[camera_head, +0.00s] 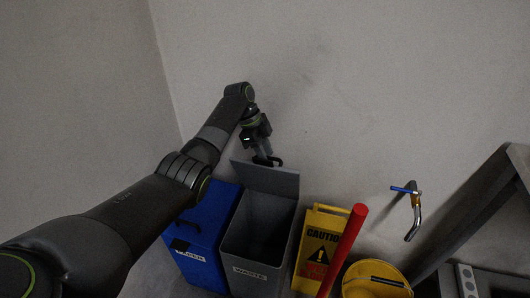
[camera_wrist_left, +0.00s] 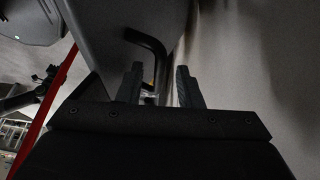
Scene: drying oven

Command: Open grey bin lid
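The grey bin (camera_head: 238,268), labelled WASTE, stands against the wall between a blue bin and a yellow caution sign. Its grey lid (camera_head: 272,181) is raised, tilted up at the back, and the bin's dark inside shows. My left gripper (camera_head: 268,157) is at the top edge of the lid, beside its black handle (camera_head: 280,161). In the left wrist view my left gripper (camera_wrist_left: 158,86) has its two fingers apart. The curved black handle (camera_wrist_left: 150,43) on the grey lid (camera_wrist_left: 125,22) reaches down toward the gap between them. Contact is unclear. My right gripper is out of view.
A blue bin (camera_head: 215,215) with a closed lid stands left of the grey bin. To the right are the caution sign (camera_head: 314,252), a red pole (camera_head: 343,250) and a yellow bucket (camera_head: 372,284). A wall tap (camera_head: 413,212) sticks out farther right. The wall is close behind the lid.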

